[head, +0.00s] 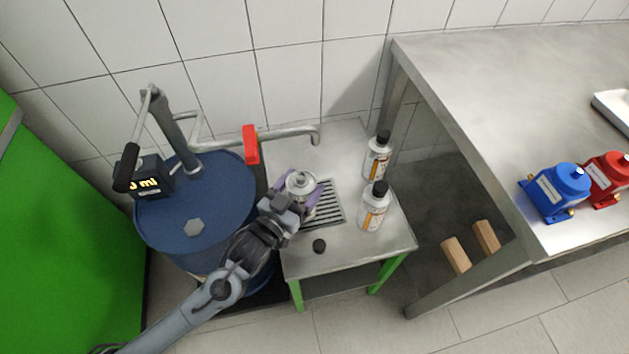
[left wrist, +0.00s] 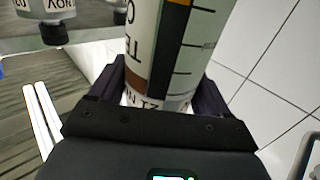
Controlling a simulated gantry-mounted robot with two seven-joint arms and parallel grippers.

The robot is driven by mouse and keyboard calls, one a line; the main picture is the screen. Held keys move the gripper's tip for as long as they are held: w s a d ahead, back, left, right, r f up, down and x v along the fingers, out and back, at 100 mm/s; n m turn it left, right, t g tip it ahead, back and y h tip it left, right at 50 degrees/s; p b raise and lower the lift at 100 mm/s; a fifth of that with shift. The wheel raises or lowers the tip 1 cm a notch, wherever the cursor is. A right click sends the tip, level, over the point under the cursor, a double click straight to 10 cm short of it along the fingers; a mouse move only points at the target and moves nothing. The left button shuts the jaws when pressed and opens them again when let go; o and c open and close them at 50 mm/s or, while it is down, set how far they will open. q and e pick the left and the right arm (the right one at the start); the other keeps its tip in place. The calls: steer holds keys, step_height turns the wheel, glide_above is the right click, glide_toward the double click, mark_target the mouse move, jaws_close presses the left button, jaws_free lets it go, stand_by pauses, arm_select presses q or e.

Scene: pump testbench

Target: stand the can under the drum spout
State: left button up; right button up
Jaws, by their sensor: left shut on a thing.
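The can (head: 301,180), light-coloured with a metal top and no cap, is between the jaws of my left gripper (head: 298,196). It is over or beside the left part of the slatted grate (head: 329,207) on the small table; I cannot tell whether its base touches. In the left wrist view the can (left wrist: 175,45) shows a printed label and scale between the fingers (left wrist: 160,92). The drum spout (head: 316,138) ends behind the can and slightly to its right, on a pipe with a red lever (head: 250,145) beside the blue drum (head: 222,205). My right gripper is out of view.
Two capped bottles (head: 377,158) (head: 373,207) stand on the small table (head: 350,252), right of the grate. A black cap (head: 319,246) lies near the front. A steel workbench (head: 480,100) with blue (head: 560,191) and red (head: 608,178) units stands right. The tiled wall is behind.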

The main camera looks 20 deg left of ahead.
arm_select(q)
steer(key=w+f+b, duration=0.1)
steer(key=w, duration=0.1)
steer(key=w+f+b, duration=0.1)
steer(key=w, duration=0.1)
steer(key=w+d+f+b, duration=0.1)
steer(key=b, duration=0.1)
steer(key=shift+w+f, duration=0.2)
steer(key=shift+w, duration=0.2)
steer(key=shift+f, duration=0.2)
steer(key=o, duration=1.3)
steer(key=shift+r, duration=0.1)
